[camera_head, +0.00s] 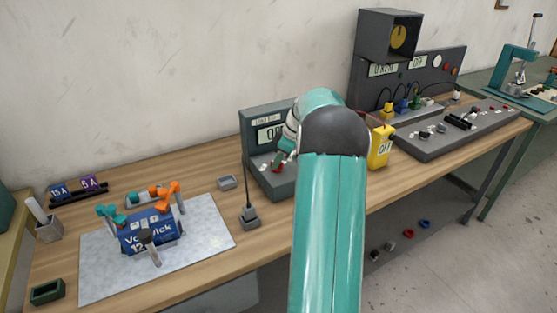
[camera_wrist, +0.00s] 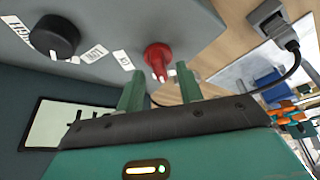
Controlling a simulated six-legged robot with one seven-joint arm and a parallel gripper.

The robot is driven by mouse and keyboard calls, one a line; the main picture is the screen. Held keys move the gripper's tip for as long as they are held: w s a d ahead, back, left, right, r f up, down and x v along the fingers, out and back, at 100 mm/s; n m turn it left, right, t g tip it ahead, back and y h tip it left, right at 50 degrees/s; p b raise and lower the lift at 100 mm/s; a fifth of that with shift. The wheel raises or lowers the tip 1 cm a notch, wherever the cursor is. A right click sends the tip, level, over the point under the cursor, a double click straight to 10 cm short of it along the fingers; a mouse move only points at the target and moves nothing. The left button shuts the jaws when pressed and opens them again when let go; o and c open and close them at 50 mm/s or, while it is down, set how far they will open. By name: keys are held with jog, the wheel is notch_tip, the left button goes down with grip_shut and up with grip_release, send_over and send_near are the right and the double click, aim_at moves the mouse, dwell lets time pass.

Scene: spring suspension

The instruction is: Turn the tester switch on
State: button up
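The tester appears to be the dark grey-green box (camera_head: 253,140) with a small display, on the wooden bench near the middle of the head view. Its sloped panel carries a red switch knob, which shows in the wrist view (camera_wrist: 158,58) with a white pointer mark. A black knob (camera_wrist: 54,36) and small white labels sit beside it. My gripper (camera_wrist: 160,72) is open, with its two green fingers on either side of the red knob's line. I cannot tell whether they touch it. In the head view my arm hides much of the tester's right side.
A blue battery (camera_head: 140,232) with clamps sits on a pale mat (camera_head: 205,240) at left. A corded grey block (camera_head: 250,217) stands near the tester.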

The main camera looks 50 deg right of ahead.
jog(key=shift+w+f, duration=0.1)
jog(key=shift+f, duration=0.3)
grip_shut()
